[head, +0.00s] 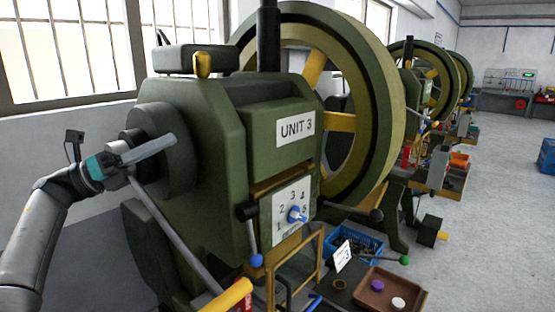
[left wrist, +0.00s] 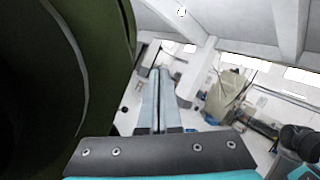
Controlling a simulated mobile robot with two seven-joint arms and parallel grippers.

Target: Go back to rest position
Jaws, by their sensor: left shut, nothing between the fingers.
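My left gripper (head: 150,148) reaches in from the left in the head view, beside the round hub on the left side of the green machine (head: 225,130) marked UNIT 3. Its fingers are together and empty. In the left wrist view my left gripper (left wrist: 158,100) shows its two grey fingers side by side, pointing into the room, with the dark green machine (left wrist: 110,60) close on the left. Whether the gripper touches the hub cannot be told. My right gripper is in neither view.
A large flywheel (head: 385,120) stands behind the machine. A numbered dial panel (head: 291,212) and several levers stick out in front. A blue crate (head: 372,244) and a brown tray (head: 411,281) stand lower right. Free floor (head: 500,210) lies at the right.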

